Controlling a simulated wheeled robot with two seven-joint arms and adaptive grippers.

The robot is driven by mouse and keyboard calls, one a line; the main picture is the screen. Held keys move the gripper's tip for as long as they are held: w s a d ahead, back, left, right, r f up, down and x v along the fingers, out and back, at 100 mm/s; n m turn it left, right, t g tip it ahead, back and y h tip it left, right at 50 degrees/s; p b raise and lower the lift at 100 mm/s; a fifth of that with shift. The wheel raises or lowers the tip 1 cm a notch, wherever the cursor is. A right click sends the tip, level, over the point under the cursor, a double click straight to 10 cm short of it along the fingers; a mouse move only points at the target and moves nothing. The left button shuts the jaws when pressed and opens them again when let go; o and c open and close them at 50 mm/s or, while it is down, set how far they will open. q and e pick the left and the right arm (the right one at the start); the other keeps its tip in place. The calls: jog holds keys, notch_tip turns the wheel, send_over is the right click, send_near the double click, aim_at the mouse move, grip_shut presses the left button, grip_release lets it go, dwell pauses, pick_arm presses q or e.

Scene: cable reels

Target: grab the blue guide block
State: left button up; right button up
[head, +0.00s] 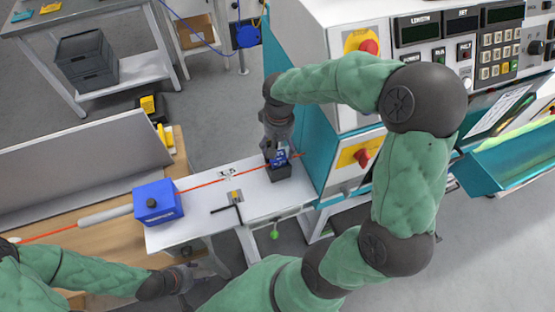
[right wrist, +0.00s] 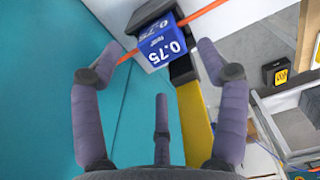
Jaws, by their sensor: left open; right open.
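The blue guide block (right wrist: 158,48), marked 0.75 in white, sits on a black base; in the head view the block (head: 279,157) is small and partly hidden by my right gripper (head: 278,146). The orange cable (right wrist: 203,10) runs out from both sides of the block. My right gripper is open and directly above the block. In the right wrist view the block appears between and beyond its spread fingers; contact cannot be told. My left gripper (head: 184,278) is open and empty, low at the left, below the white bench.
A larger blue box (head: 158,203) with a black knob stands on the white bench (head: 222,178), left of the block, on the cable line. The teal machine cabinet (head: 298,115) rises close to my right gripper.

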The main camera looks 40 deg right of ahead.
aim_at(278, 155)
notch_tip(278, 155, down, 5)
jog(key=shift+w+r+b, duration=0.1)
jog(key=shift+w+b, duration=0.05)
jog(key=shift+b, duration=0.15)
jog(key=shift+c, duration=0.3)
jog(key=c, duration=1.2)
